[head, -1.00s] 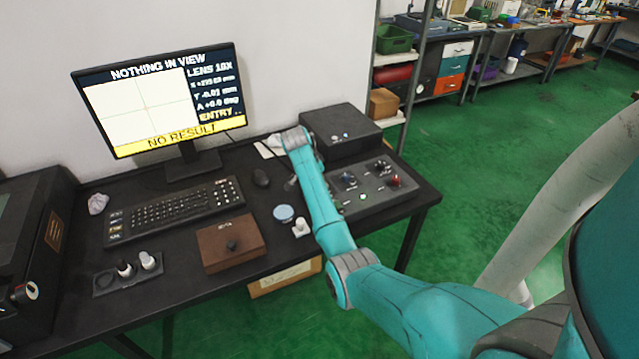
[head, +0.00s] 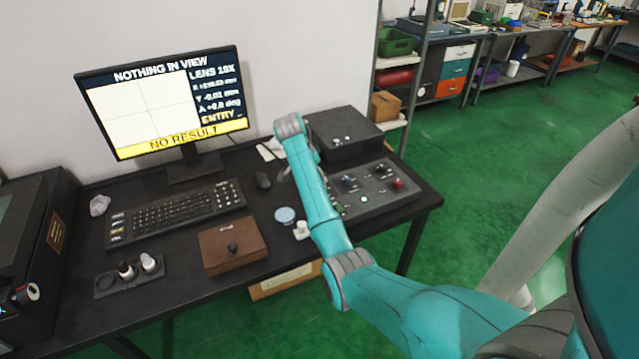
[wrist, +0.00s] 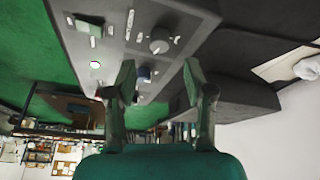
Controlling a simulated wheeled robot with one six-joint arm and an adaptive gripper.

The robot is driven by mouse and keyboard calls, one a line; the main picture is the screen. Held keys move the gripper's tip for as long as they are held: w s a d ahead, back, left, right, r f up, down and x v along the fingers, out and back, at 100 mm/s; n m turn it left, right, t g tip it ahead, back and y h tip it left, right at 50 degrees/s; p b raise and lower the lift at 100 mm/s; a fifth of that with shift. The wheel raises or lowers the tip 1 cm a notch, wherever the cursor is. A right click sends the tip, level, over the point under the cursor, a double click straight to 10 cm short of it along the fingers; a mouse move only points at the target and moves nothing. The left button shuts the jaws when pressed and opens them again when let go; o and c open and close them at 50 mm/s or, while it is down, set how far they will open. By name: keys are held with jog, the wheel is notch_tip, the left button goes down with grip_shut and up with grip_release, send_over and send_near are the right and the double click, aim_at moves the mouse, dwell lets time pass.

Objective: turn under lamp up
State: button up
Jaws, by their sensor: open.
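The dark control panel (head: 372,200) lies at the right of the desk, with several knobs and a lit button (head: 363,198). In the wrist view the panel (wrist: 120,50) fills the upper middle. The blue-tipped knob appears between the fingers in the picture, but I cannot tell the distance. Labels are too small to tell which knob is the under lamp's. In the head view my arm hides most of the gripper.
A monitor (head: 165,105) reads NOTHING IN VIEW and NO RESULT. A keyboard (head: 172,211), a mouse (head: 263,180) and a brown box (head: 232,246) stand left of my arm. A black box (head: 343,133) sits behind the panel. A pale blue disc (head: 285,215) lies close to my arm.

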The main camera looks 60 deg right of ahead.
jog(key=v, duration=0.5)
jog(key=shift+a+r, duration=0.1)
jog(key=shift+r, duration=0.2)
